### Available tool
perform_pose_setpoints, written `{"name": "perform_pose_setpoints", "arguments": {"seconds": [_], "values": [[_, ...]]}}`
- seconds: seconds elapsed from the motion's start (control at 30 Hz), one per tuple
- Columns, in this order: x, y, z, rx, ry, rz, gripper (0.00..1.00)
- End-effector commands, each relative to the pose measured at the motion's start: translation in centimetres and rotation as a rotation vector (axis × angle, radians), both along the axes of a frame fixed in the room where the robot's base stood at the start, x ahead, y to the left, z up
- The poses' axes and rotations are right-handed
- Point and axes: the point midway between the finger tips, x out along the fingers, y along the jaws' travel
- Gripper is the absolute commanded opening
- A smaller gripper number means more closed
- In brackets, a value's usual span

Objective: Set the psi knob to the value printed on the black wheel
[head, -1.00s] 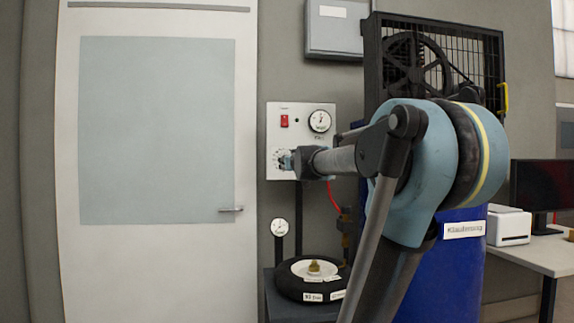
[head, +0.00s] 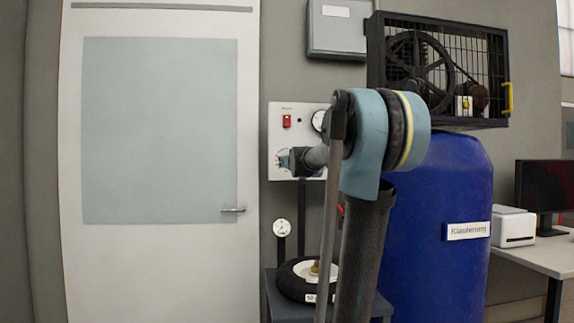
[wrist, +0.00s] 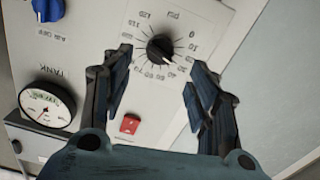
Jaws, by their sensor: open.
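The black psi knob (wrist: 160,47) sits on the white panel in the wrist view, inside a ring of printed numbers. A light mark on it appears to point to the lower right; its exact value is unclear. My gripper (wrist: 160,62) is open, its fingers to the left and right of the knob; contact cannot be told. In the head view my gripper (head: 285,161) is at the panel's lower left, largely covering the knob. The black wheel (head: 294,285) lies flat on a dark stand below. Its white label (head: 311,298) is partly hidden by my arm and too small to read surely.
The panel (head: 280,115) also carries a red switch (wrist: 130,124) and a tank gauge (wrist: 47,104). A blue tank (head: 465,190) stands right of my arm. A door (head: 150,265) is at left.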

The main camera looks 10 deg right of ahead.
Motion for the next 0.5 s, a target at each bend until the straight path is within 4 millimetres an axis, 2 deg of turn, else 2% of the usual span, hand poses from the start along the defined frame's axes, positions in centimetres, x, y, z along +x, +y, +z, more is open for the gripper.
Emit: {"name": "perform_pose_setpoints", "arguments": {"seconds": [0.5], "values": [[6.4, 0.1, 0.0, 0.001, 0.0, 0.0, 0.54]]}}
